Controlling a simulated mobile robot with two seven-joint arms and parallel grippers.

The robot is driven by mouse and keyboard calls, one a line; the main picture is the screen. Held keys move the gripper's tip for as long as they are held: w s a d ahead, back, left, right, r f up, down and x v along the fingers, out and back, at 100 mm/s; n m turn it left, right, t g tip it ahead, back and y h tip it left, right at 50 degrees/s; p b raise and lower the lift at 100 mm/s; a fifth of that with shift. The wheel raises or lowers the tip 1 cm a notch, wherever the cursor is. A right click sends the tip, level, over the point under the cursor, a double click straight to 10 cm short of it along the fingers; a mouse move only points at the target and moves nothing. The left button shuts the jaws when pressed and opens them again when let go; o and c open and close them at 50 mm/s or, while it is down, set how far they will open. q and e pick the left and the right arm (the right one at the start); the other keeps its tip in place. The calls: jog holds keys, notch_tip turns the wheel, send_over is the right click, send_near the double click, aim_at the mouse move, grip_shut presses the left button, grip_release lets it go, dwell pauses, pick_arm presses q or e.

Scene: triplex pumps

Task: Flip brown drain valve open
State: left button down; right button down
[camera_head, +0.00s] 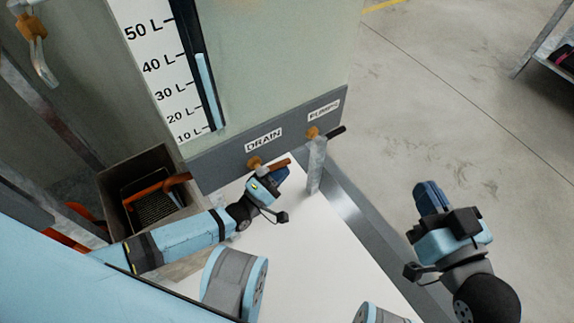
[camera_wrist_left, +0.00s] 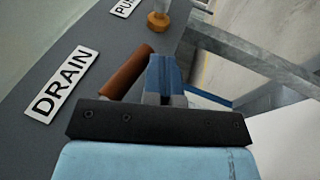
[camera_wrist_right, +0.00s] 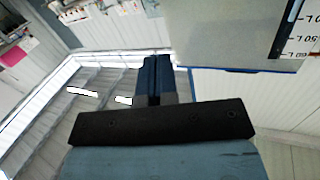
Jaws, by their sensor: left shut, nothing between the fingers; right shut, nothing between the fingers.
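The brown drain valve handle (camera_head: 279,165) sticks out below the DRAIN label (camera_head: 263,140) on the grey panel, from a brass fitting (camera_head: 254,163). In the left wrist view the brown handle (camera_wrist_left: 128,72) lies just left of my left gripper's fingers, close beside them; I cannot tell if they touch. My left gripper (camera_head: 279,175) is shut and empty, right under the handle in the head view. It also shows in the left wrist view (camera_wrist_left: 163,75). My right gripper (camera_head: 430,196) is shut and empty, far to the right over the floor; it shows in the right wrist view (camera_wrist_right: 156,75).
A second valve with a black handle (camera_head: 336,131) sits right of the drain valve under the PUMPS label (camera_head: 323,109), with a grey pipe (camera_head: 316,165) below. A bin (camera_head: 147,170) stands at the left. A white surface (camera_head: 310,240) lies below. Open floor is at the right.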

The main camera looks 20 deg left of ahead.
pick_arm(q)
jog(key=shift+d+r+t+h+b, duration=0.1)
jog(key=shift+r+t+h+b, duration=0.3)
jog(key=shift+t+b, duration=0.25)
pick_arm(e)
jog(key=shift+w+d+r+n+t, duration=0.15)
jog(key=shift+w+n, duration=0.2)
jog(key=shift+w, duration=0.1)
jog(key=shift+w+d+r+n+t, duration=0.1)
jog(key=shift+w+r+n+t, duration=0.05)
jog(key=shift+w+n, duration=0.25)
pick_arm(q)
jog(key=shift+r, duration=0.1)
